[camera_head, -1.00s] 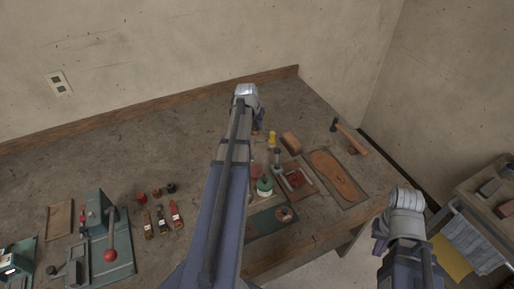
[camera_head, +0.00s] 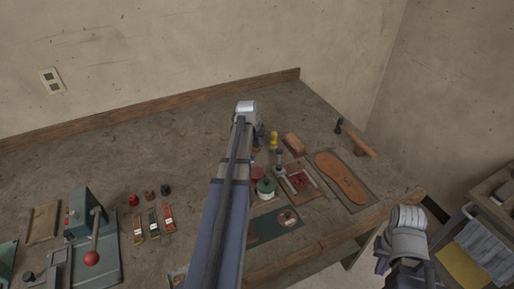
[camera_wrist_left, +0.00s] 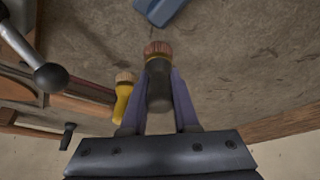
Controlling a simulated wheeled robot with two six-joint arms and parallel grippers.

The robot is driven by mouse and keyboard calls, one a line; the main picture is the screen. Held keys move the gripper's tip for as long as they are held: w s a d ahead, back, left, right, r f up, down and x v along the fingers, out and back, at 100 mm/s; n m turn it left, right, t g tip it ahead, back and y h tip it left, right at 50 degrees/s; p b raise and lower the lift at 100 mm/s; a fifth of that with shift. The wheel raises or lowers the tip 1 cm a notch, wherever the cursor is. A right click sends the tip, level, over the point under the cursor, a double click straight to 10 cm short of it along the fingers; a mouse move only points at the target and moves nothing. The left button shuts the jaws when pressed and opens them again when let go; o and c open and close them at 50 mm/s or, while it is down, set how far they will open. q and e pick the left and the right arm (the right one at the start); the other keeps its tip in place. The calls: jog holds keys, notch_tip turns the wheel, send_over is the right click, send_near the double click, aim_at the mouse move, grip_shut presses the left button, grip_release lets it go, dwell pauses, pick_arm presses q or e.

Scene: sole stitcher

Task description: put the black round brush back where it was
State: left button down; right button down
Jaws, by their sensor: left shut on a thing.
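The black round brush (camera_wrist_left: 159,90) has a black handle and reddish-brown bristles. In the left wrist view it lies between the fingers of my left gripper (camera_wrist_left: 161,78), which is shut on its handle, bristles pointing away from the palm. In the head view my left gripper (camera_head: 259,136) is over the bench, mostly behind its own arm, and the brush cannot be made out there. A yellow-handled brush (camera_wrist_left: 122,98) with pale bristles is just left of it; it also shows in the head view (camera_head: 274,139). My right gripper (camera_head: 382,262) is off the bench's front edge, its jaws unclear.
Close to the left gripper are a wooden block (camera_head: 293,144), a green round tin (camera_head: 266,186) and a sole on a board (camera_head: 341,177). A hammer (camera_head: 357,139) lies at the right. A green lever machine (camera_head: 88,225) is at left. The back left bench is clear.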

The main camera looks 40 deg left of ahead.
pick_arm(q)
jog(key=shift+f, duration=0.6)
jog(key=shift+r, duration=0.15)
pick_arm(e)
jog(key=shift+f, duration=0.4)
pick_arm(q)
jog(key=c, duration=0.7)
grip_release()
jog(key=shift+o, duration=0.2)
pick_arm(e)
jog(key=shift+f, duration=0.2)
jog(key=shift+r, duration=0.1)
